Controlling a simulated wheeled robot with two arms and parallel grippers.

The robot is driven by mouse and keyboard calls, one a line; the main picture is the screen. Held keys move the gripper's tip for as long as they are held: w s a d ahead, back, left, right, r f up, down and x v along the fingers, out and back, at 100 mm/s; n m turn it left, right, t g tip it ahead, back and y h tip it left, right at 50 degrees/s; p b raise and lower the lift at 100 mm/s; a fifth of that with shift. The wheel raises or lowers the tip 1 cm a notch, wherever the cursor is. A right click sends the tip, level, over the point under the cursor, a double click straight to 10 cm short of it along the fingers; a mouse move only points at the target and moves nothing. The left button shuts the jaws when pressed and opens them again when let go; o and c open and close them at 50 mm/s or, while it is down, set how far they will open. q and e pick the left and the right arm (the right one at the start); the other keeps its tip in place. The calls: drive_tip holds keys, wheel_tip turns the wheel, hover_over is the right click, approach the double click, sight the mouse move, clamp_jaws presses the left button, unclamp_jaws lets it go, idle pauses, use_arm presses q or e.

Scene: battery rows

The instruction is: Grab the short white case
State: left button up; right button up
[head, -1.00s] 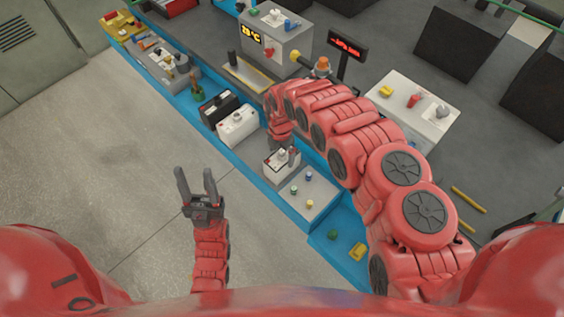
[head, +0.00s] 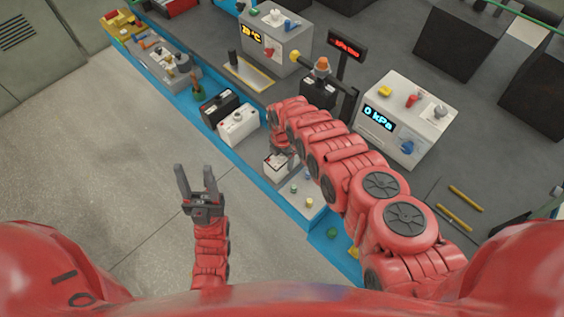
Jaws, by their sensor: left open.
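A short white case (head: 274,168) with a dark top stands on the blue-edged bench in the head view. My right gripper (head: 283,152) points down at the top of this case and covers part of it. Its fingers are too small and hidden to tell whether they hold the case. A larger white case (head: 238,127) stands further left along the bench beside a black case (head: 217,106). My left gripper (head: 198,184) is open and empty, above the grey floor left of the bench.
A grey tray (head: 306,207) with small coloured pieces lies right of the short white case. A box reading 0 kPa (head: 407,115) and another black case (head: 317,91) stand behind my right arm. The floor at left is clear.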

drive_tip(key=c, duration=1)
drive_tip(key=shift+o, duration=0.2)
drive_tip(key=shift+r, duration=0.1)
